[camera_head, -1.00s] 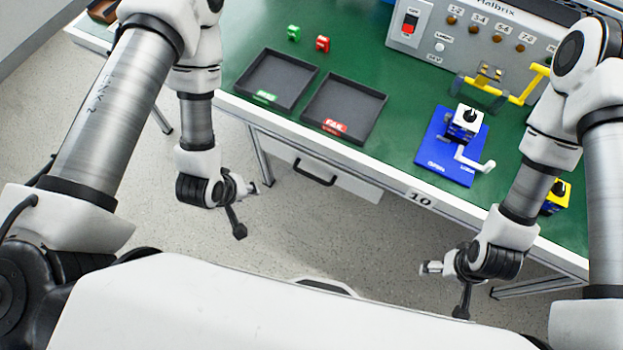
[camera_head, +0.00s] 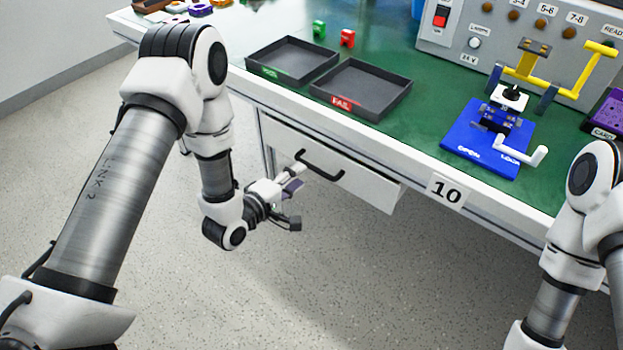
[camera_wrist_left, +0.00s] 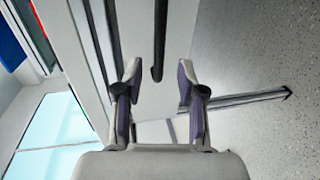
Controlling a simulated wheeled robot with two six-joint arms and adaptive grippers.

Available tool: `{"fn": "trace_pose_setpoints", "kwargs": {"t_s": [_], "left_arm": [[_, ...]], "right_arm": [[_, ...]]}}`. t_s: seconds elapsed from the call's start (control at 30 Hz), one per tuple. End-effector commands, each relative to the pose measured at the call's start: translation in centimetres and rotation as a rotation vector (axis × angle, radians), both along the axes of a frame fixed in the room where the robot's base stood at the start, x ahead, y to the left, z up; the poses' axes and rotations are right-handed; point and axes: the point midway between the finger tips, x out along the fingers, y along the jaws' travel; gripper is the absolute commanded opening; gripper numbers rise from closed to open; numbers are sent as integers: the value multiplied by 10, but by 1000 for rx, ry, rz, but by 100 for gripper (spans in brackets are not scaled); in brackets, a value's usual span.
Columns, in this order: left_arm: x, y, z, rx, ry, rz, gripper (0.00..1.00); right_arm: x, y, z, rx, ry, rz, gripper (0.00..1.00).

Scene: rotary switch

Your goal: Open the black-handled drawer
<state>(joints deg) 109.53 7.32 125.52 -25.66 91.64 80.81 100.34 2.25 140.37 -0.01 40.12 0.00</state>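The drawer (camera_head: 365,188) has a white front under the table and looks shut. Its black handle (camera_head: 322,166) is a bar across the front. In the left wrist view the handle (camera_wrist_left: 159,40) runs down from the top, and its lower end lies in line with the gap between my fingertips. My left gripper (camera_head: 295,193) is open and empty in front of the drawer, close to the handle's left end. Its two fingers (camera_wrist_left: 159,76) are spread in the left wrist view. I cannot tell whether they touch the handle. My right gripper is out of view.
The green tabletop (camera_head: 420,135) holds two black trays, a pass tray (camera_head: 325,75) and a FAIL tray (camera_head: 398,108). A blue switch fixture (camera_head: 465,150) and a grey panel (camera_head: 455,50) stand to the right. The floor before the drawer is clear.

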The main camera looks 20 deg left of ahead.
Motion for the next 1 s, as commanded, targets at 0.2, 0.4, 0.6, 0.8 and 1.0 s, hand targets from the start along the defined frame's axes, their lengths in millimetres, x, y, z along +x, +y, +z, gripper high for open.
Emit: {"fn": "trace_pose_setpoints", "kwargs": {"t_s": [0.2, 0.4, 0.6, 0.8, 1.0], "left_arm": [[39, -15, -9, 2, -3, -3, 39], [57, -21, -12, 0, 0, -1, 39], [57, -21, -12, 1, 2, 0, 39], [57, -21, -12, 1, 2, 0, 0], [56, -21, -12, 1, 2, 0, 0]], "right_arm": [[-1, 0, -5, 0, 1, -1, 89], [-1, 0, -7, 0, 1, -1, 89], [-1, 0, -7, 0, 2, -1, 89], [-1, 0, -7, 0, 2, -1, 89], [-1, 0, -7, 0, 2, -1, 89]]}}
